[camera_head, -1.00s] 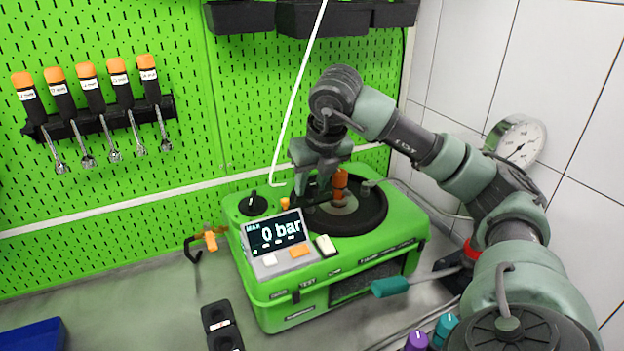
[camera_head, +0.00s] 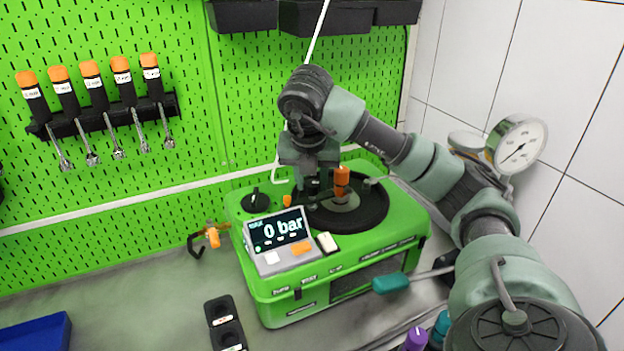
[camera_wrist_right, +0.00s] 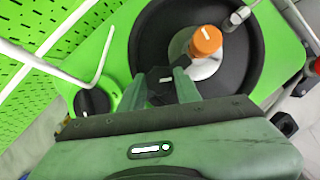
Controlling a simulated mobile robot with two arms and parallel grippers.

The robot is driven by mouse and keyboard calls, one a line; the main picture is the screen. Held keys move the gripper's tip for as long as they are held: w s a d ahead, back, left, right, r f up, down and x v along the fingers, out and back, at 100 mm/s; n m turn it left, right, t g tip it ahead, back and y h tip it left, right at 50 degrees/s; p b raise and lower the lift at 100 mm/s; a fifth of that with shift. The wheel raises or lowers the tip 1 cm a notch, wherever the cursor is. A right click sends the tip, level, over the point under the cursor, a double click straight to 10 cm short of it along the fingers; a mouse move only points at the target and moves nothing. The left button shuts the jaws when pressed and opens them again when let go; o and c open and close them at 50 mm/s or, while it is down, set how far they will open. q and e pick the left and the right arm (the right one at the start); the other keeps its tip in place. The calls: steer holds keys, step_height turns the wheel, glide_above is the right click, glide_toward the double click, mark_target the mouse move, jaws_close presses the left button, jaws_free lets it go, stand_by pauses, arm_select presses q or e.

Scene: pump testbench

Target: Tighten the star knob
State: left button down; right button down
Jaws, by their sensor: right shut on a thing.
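The green pump testbench (camera_head: 350,255) stands on the bench, with a round black plate (camera_head: 372,210) on top. My right gripper (camera_head: 312,187) points down at the left part of this plate. My left gripper is not in view.
The display (camera_head: 278,238) reads 0 bar. A black rotary knob (camera_head: 255,202) sits left of the gripper. A white tube (camera_head: 300,100) rises behind. A gauge (camera_head: 516,145) is at the right. A teal-handled tool (camera_head: 392,283) is in front of the testbench.

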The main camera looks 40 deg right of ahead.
steer(key=shift+r, duration=0.1)
steer(key=c, duration=1)
jaws_free()
steer(key=p+v, duration=0.3)
steer(key=v, duration=0.4)
steer(key=shift+r, duration=0.3)
steer(key=shift+a, duration=0.15)
